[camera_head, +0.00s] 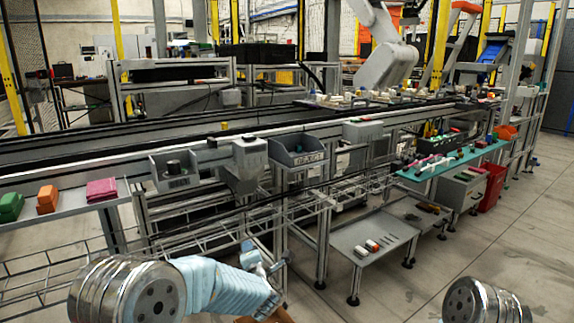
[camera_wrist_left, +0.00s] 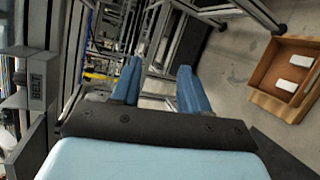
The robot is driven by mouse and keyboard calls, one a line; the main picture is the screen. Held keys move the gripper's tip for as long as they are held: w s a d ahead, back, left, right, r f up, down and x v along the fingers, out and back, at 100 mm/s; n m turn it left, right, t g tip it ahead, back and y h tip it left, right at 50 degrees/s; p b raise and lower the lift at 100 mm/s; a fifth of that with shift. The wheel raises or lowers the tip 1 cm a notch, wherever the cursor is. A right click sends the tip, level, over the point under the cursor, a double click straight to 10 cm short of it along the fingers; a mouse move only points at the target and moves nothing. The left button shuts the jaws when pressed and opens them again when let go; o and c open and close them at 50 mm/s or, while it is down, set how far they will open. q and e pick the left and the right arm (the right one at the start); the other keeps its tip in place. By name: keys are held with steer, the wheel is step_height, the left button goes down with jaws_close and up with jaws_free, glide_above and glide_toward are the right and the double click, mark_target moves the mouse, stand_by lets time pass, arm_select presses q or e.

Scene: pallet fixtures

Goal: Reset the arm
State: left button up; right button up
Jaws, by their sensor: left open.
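My left gripper (camera_head: 262,258) is in front of the conveyor frame in the head view, above the floor, at the end of my pale blue arm. In the left wrist view, its two blue fingers (camera_wrist_left: 158,82) stand apart with nothing between them. Its fingers point toward the metal frames below the conveyor. Only a rounded metal joint of my right arm shows at the lower right of the head view. My right gripper is outside both views.
A brown box (camera_wrist_left: 262,99) with two white pieces lies right of the fingers. The conveyor (camera_head: 105,160) runs across the head view. A low grey shelf (camera_head: 348,236) and a red bin (camera_head: 492,186) stand right. Floor at the right is clear.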

arm_select(q)
steer(key=s+a+f+m+g+h, duration=0.15)
steer(key=s+f+m, duration=0.3)
steer(key=f, duration=0.45)
steer(key=s+a+f+m+g+h, duration=0.1)
steer(key=s+f+m+g+h, duration=0.2)
steer(key=s+f, duration=0.45)
steer(key=s+a+f+m+g, duration=0.1)
steer(key=s+f+m+g, duration=0.2)
steer(key=f+m, duration=0.5)
steer(key=s+d+f+m+g+h, duration=0.1)
steer(key=s+f, duration=0.4)
steer(key=s, duration=0.6)
steer(key=s+d+f+m+g+h, duration=0.1)
steer(key=s+f+m+g, duration=0.3)
steer(key=s, duration=0.7)
steer(key=shift+s+f+m+g+h, duration=0.4)
steer(key=shift+m+g+h, duration=0.25)
steer(key=shift+g+h, duration=0.15)
steer(key=shift+w+a, duration=0.1)
